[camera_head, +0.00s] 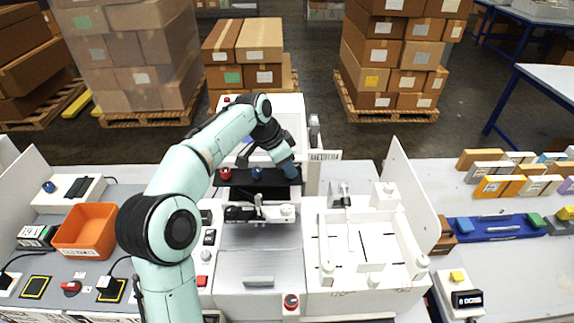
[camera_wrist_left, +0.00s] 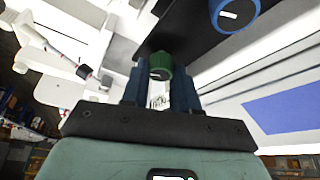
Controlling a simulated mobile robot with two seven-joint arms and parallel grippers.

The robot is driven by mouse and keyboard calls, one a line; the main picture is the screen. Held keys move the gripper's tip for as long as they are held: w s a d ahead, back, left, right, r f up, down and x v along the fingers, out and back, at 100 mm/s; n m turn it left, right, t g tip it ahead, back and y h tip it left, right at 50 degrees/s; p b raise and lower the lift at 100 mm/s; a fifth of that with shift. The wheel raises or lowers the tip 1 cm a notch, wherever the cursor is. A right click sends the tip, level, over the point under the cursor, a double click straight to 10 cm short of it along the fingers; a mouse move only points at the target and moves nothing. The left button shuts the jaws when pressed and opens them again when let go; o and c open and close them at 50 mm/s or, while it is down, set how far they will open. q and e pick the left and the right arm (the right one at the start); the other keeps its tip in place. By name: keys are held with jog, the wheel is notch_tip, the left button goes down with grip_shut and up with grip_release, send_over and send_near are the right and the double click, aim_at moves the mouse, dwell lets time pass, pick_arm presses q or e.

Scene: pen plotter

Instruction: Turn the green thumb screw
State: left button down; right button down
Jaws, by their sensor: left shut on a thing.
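The green thumb screw (camera_wrist_left: 160,66) shows in the left wrist view, on the dark bar (camera_wrist_left: 190,45) of the plotter. My left gripper (camera_wrist_left: 158,82) is shut on it, with one blue finger on each side. In the head view my left gripper (camera_head: 290,170) reaches down to the right end of the same dark bar and hides the green screw. A blue thumb screw (camera_head: 257,173) and a red one (camera_head: 225,173) stand on the bar to its left. My right gripper is not in view.
The pen carriage (camera_head: 258,212) sits in front of the bar. A white tray (camera_head: 365,250) with an upright panel is to the right. An orange bin (camera_head: 86,231) stands at left. A blue holder (camera_head: 500,227) lies on the right bench.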

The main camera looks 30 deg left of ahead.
pick_arm(q)
jog(key=c, duration=0.8)
grip_release()
jog(key=shift+c, duration=0.2)
jog(key=v, duration=1.3)
jog(key=shift+r, duration=0.2)
